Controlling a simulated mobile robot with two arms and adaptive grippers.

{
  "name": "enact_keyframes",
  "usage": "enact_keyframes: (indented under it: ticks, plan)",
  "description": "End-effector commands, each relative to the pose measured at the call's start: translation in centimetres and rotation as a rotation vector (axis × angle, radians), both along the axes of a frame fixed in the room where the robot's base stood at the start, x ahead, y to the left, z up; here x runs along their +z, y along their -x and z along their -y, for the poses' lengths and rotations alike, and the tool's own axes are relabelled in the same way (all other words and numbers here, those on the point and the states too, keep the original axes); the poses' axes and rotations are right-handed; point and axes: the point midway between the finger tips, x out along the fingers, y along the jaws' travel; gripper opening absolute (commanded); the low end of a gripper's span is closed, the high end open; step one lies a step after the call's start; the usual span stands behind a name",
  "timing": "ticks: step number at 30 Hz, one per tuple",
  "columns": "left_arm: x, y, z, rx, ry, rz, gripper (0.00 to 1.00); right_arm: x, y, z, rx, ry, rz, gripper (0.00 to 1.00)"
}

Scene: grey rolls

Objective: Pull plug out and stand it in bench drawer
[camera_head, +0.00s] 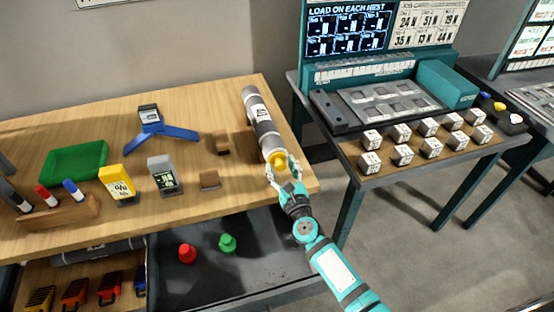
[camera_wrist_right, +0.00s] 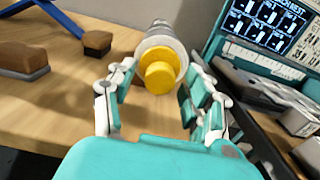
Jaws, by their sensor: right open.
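The grey roll (camera_head: 259,118) lies on the wooden bench near its right edge, with a yellow plug (camera_head: 277,158) in its near end. In the right wrist view the yellow plug (camera_wrist_right: 161,70) faces me, seated in the roll's end (camera_wrist_right: 158,36). My right gripper (camera_head: 284,172) is open at the plug's end; in the wrist view its fingers (camera_wrist_right: 155,100) stand on both sides, apart from the plug. The bench drawer (camera_head: 205,278) is pulled out below the bench front; a red plug (camera_head: 187,253) and a green plug (camera_head: 227,243) stand in it. My left gripper is out of view.
On the bench are a green tray (camera_head: 75,163), a blue stand (camera_head: 160,132), a yellow device (camera_head: 117,182), a grey device (camera_head: 164,175) and a wooden marker holder (camera_head: 55,212). A teal side table (camera_head: 375,172) with several white cubes stands to the right. The drawer has bare floor around its plugs.

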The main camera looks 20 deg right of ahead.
Motion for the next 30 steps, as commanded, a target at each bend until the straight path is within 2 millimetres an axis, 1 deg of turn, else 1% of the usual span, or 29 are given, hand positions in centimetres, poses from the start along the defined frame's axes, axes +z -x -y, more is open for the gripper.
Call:
enact_keyframes:
  ticks: [2, 3, 12, 13, 22, 30]
  plan:
    - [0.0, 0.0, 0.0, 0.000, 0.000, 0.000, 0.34, 0.0, 0.0, 0.0, 0.000, 0.000, 0.000, 0.52]
    - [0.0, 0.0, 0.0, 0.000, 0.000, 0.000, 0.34, 0.0, 0.0, 0.0, 0.000, 0.000, 0.000, 0.49]
    - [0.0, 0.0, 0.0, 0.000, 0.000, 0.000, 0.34, 0.0, 0.0, 0.0, 0.000, 0.000, 0.000, 0.10]
    - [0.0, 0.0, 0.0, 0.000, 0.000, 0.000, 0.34, 0.0, 0.0, 0.0, 0.000, 0.000, 0.001, 0.09]
    - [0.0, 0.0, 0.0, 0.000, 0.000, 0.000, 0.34, 0.2, 0.1, 0.0, 0.000, 0.000, 0.000, 0.09]
    - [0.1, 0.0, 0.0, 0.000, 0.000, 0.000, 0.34, 0.2, 1.4, 0.0, 0.000, 0.001, 0.000, 0.09]
